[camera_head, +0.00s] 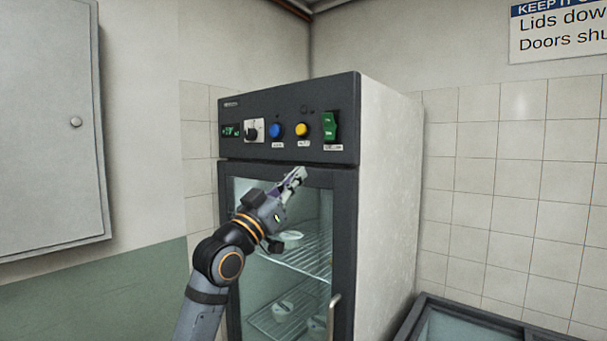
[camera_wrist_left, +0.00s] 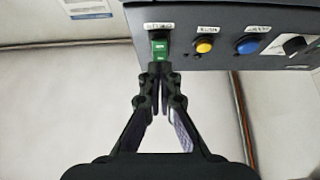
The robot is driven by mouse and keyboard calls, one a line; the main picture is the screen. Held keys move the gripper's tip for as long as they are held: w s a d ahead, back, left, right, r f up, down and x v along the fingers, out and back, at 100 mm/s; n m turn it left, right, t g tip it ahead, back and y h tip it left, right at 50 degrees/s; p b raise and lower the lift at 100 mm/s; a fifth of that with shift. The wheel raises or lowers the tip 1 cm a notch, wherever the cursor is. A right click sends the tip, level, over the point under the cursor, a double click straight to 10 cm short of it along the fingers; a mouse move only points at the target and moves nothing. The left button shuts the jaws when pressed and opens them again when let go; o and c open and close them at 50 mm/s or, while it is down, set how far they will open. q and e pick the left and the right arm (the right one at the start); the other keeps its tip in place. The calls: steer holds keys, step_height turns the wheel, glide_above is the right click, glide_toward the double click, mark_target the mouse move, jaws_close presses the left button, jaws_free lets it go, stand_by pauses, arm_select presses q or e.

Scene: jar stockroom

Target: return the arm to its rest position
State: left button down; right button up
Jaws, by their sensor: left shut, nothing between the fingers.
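My left arm rises from the bottom of the head view, with its left gripper (camera_head: 298,174) in front of the upper part of the fridge's glass door, just below the control panel. The gripper is shut with nothing in it. In the left wrist view the closed fingertips (camera_wrist_left: 160,70) point at the green rocker switch (camera_wrist_left: 160,47) on the panel; whether they touch it cannot be told there. In the head view the green switch (camera_head: 329,126) is above and to the right of the fingertips, apart from them. My right gripper does not show.
The fridge's dark panel (camera_head: 290,95) also carries a blue button (camera_head: 276,130), a yellow button (camera_head: 301,129) and a black knob (camera_head: 251,131). The door handle (camera_head: 333,316) is low on the right. A grey wall cabinet (camera_head: 45,130) is at left, a dark-framed unit (camera_head: 480,318) at lower right.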

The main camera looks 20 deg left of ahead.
arm_select(q)
steer(key=shift+s+a+f, duration=0.15)
steer(key=shift+s+a, duration=0.05)
steer(key=shift+s, duration=0.4)
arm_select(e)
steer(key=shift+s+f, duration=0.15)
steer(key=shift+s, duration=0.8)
